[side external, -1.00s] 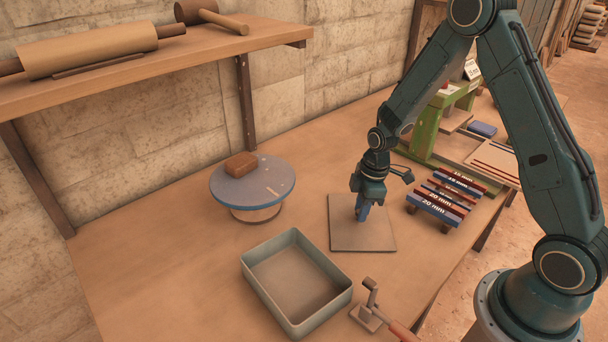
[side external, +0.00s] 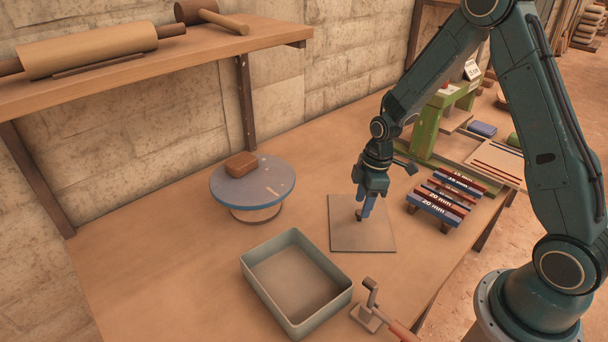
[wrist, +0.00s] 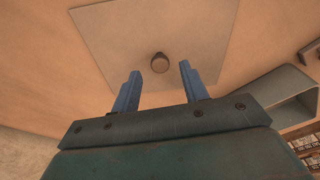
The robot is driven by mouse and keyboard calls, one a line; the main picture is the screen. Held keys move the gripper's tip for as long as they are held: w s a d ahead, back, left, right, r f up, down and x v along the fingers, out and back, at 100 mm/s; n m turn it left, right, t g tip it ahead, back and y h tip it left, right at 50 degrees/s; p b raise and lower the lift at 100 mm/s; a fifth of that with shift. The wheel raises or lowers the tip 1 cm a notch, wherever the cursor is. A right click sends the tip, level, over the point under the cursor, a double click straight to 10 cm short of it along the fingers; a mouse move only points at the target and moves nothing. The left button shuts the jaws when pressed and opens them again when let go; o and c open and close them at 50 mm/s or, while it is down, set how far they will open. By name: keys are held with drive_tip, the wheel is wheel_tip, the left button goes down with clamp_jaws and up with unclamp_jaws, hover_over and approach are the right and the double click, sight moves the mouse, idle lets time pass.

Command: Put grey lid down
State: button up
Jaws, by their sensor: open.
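The grey lid (side external: 348,236) is a flat square plate with a small round knob (wrist: 160,62) at its middle. It lies flat on the table, to the right of the open grey-green box (side external: 297,282). My gripper (side external: 364,208) is above the lid, pointing down, with its blue fingers apart. In the wrist view my gripper (wrist: 157,78) is open and empty, and the knob shows free ahead of and between the fingertips. What lies under the lid is hidden.
A blue-topped turntable (side external: 260,188) with a brown block (side external: 241,164) stands left. A rack of marked bars (side external: 441,200) and a green press (side external: 428,130) stand right. A crank handle (side external: 370,307) is at the front edge. Table between turntable and lid is clear.

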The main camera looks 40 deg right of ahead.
sight(366, 220)
wheel_tip(366, 220, up, 9)
drive_tip(key=shift+s+d+r, duration=0.2)
drive_tip(key=shift+s+d, duration=0.2)
drive_tip(key=shift+d, duration=0.05)
idle(0.6)
drive_tip(key=s+a+r+m+t, duration=0.1)
drive_tip(key=s+a+r+m, duration=0.15)
drive_tip(key=s+r, duration=0.35)
drive_tip(key=s+a+r+m+t, duration=0.1)
drive_tip(key=s+a+r+m, duration=0.15)
drive_tip(key=r, duration=0.45)
drive_tip(key=s+a+r+m+t, duration=0.1)
drive_tip(key=s+r+m, duration=0.1)
drive_tip(key=s, duration=0.4)
drive_tip(key=s+a+r+m+t+h, duration=0.1)
drive_tip(key=s+r+m, duration=0.1)
drive_tip(key=s, duration=0.4)
drive_tip(key=shift+s+a+r+m+t, duration=0.15)
drive_tip(key=shift+s+r+m+t, duration=0.2)
drive_tip(key=shift+m, duration=0.25)
